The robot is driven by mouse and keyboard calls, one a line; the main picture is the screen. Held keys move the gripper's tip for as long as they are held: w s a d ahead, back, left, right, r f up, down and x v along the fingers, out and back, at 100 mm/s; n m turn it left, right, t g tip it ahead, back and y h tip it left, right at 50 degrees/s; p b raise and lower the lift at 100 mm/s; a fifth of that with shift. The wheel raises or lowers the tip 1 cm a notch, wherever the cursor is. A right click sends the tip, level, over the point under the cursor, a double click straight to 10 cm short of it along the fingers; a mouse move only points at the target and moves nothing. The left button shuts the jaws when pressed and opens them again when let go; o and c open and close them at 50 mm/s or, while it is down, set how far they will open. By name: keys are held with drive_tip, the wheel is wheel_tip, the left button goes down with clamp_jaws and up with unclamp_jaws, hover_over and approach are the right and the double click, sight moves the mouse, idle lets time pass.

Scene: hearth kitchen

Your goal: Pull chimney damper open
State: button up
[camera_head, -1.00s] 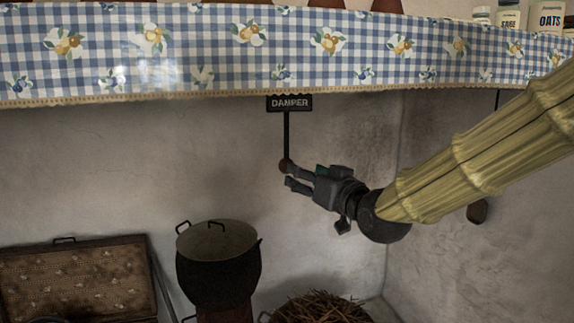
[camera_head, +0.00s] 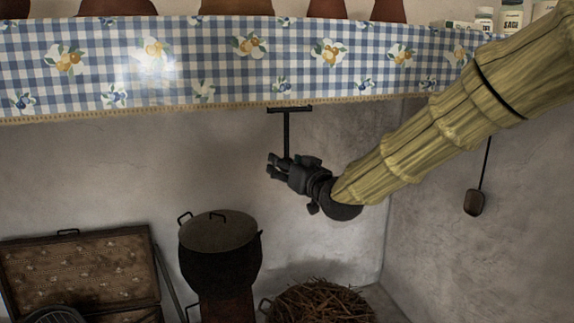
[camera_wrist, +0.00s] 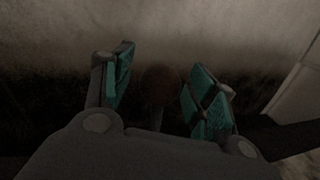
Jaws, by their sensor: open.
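The damper's dark rod (camera_head: 287,135) hangs below the cloth-edged mantel. Its top plate (camera_head: 289,109) shows as a thin dark bar, with no lettering readable. My gripper (camera_head: 271,166) is at the rod's lower end, which it hides in the head view. In the wrist view, a round brown knob (camera_wrist: 159,85) sits between the teal-padded fingers of my gripper (camera_wrist: 162,62). The fingers are apart, with a visible gap on each side of the knob.
A lidded black pot (camera_head: 218,258) stands below left. An open patterned case (camera_head: 85,268) is at lower left, and a basket of twigs (camera_head: 322,302) below. The checked mantel cloth (camera_head: 205,60) spans above. A dark object (camera_head: 474,203) hangs on the right wall.

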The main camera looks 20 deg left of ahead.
clamp_jaws()
wheel_tip(320, 180, down, 8)
drive_tip(key=b, duration=0.6)
drive_tip(key=shift+r, duration=0.15)
drive_tip(key=shift+c, duration=1)
unclamp_jaws()
drive_tip(key=shift+s, duration=0.1)
drive_tip(key=shift+o, duration=1)
drive_tip(key=shift+d+r, duration=0.1)
drive_tip(key=v, duration=1.2)
